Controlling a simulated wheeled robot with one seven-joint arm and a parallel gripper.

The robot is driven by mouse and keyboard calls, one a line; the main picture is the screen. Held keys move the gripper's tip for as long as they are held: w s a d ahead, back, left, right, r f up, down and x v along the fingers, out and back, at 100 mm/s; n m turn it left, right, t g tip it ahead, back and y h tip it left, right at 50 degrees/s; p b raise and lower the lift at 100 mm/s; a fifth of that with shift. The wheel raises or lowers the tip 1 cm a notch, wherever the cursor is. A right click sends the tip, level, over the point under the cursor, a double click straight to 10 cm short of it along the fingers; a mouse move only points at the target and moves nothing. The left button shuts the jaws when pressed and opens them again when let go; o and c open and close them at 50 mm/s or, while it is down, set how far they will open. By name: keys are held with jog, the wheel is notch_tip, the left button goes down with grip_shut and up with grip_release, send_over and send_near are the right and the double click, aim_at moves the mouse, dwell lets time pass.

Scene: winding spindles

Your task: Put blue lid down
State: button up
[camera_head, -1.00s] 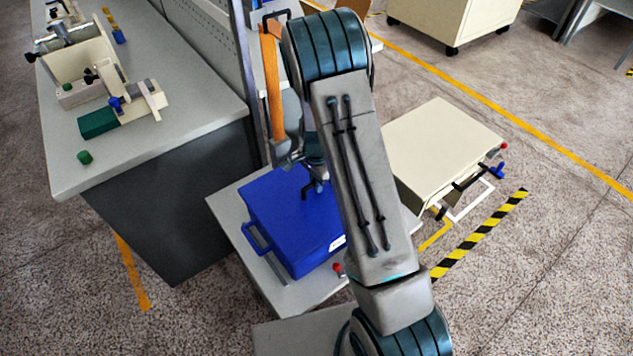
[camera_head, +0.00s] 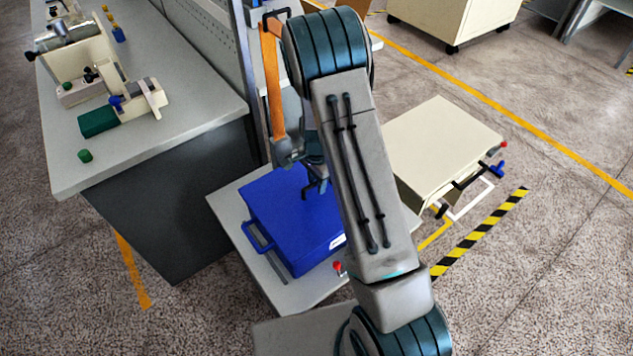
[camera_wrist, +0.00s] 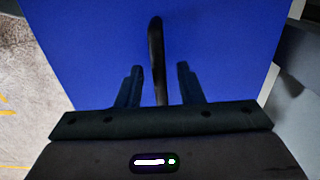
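The blue lid (camera_head: 285,205) is on top of the blue box (camera_head: 300,262), lying flat as far as I can see. In the wrist view the lid (camera_wrist: 225,50) fills most of the picture. Its black handle (camera_wrist: 156,50) stands up between my fingers, with a gap on each side. My gripper (camera_wrist: 160,82) is open around the handle and does not visibly grip it. In the head view my gripper (camera_head: 314,188) is above the lid, partly hidden by my arm, which also covers the lid's right part.
The box stands on a grey platform (camera_head: 230,205). A cream cabinet (camera_head: 445,145) is on the right. A grey workbench (camera_head: 180,120) with cream fixtures and a green block (camera_head: 98,121) is on the left. An orange strip (camera_head: 273,80) hangs behind the box.

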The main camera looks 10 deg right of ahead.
notch_tip(320, 180, up, 11)
jog(key=s+r+n+t, duration=0.1)
jog(key=s+r+n, duration=0.5)
jog(key=s+r, duration=0.55)
jog(key=s+r+n+t, duration=0.1)
jog(key=s+r+n, duration=0.1)
jog(key=s, duration=0.4)
jog(key=s+r+n+t, duration=0.1)
jog(key=s+r+n, duration=0.2)
jog(key=s+n, duration=0.2)
jog(key=shift+s+n+b, duration=0.3)
jog(key=shift+s+b, duration=0.1)
jog(key=shift+s, duration=0.55)
